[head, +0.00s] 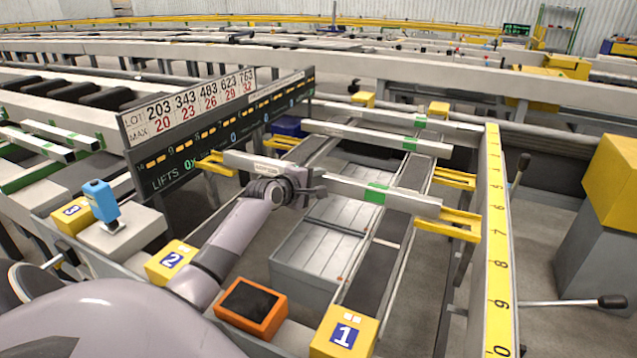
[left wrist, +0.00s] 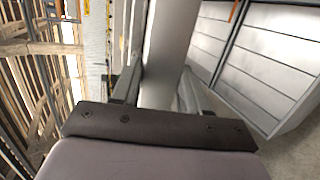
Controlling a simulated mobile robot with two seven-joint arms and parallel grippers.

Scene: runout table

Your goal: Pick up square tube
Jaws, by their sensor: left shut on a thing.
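My left gripper (head: 308,187) is shut on the nearest square tube (head: 405,200), a long pale tube with a green band. The gripper covers part of its length. The tube's ends are near a yellow fork (head: 215,163) at the left and yellow forks (head: 450,224) at the right; I cannot tell whether it touches them. In the left wrist view the grey tube (left wrist: 170,50) runs between the two fingers (left wrist: 157,92). Two more square tubes with green bands lie farther back, one nearer (head: 330,131) and one beyond it (head: 385,119). My right gripper is not in view.
A sign board (head: 215,120) stands at the left and a yellow numbered rail (head: 497,240) at the right. Grey bins (head: 318,258) are below the tube. An orange-framed tablet (head: 250,306) and yellow blocks marked 1 (head: 360,318) and 2 (head: 188,252) are in front.

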